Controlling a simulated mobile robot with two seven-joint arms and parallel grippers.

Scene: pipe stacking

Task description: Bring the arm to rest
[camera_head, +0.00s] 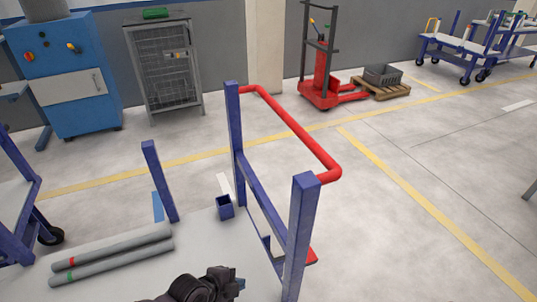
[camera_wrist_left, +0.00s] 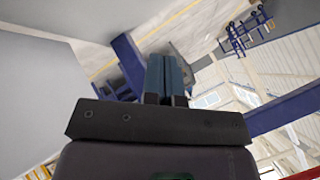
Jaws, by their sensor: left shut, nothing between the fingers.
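Most of my left arm is out of the frame. My right gripper is in neither view.
The cart has blue upright posts (camera_head: 302,225) and a red handle (camera_head: 300,130) just right of the gripper. A small blue socket (camera_head: 225,207) stands on the bed. A blue machine (camera_head: 65,75), a wire cabinet (camera_head: 163,65) and a red pallet truck (camera_head: 322,80) stand farther back.

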